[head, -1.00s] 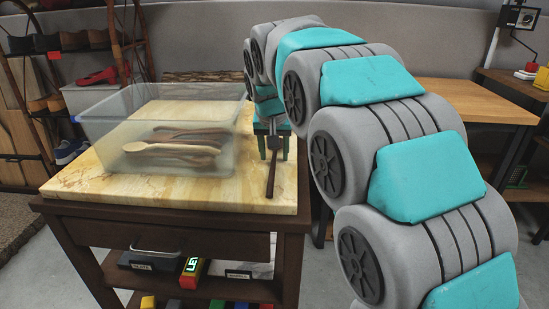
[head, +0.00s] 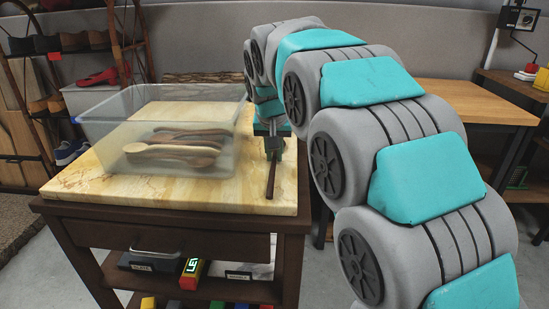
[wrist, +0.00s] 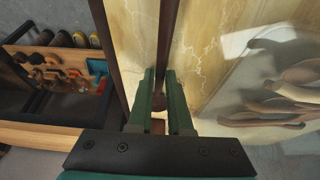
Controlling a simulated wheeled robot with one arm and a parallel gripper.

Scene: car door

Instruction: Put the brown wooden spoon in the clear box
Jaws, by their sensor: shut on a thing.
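The brown wooden spoon (head: 271,180) is a thin dark piece at the right end of the table top, to the right of the clear box. My gripper (head: 273,150) is shut on it. In the wrist view the spoon (wrist: 168,45) runs away from between the green fingers (wrist: 159,98), with its rounded end partly hidden between them. The clear box (head: 190,115) stands on the table and holds several wooden spoons, one pale and the others darker. In the wrist view the box (wrist: 235,90) is at the right. I cannot tell whether the held spoon touches the table.
The light table top (head: 100,180) is bare in front of the box. Below are shelves with boxes and coloured bricks. A shoe rack (head: 80,45) stands at the back left and another wooden table (head: 465,100) at the right.

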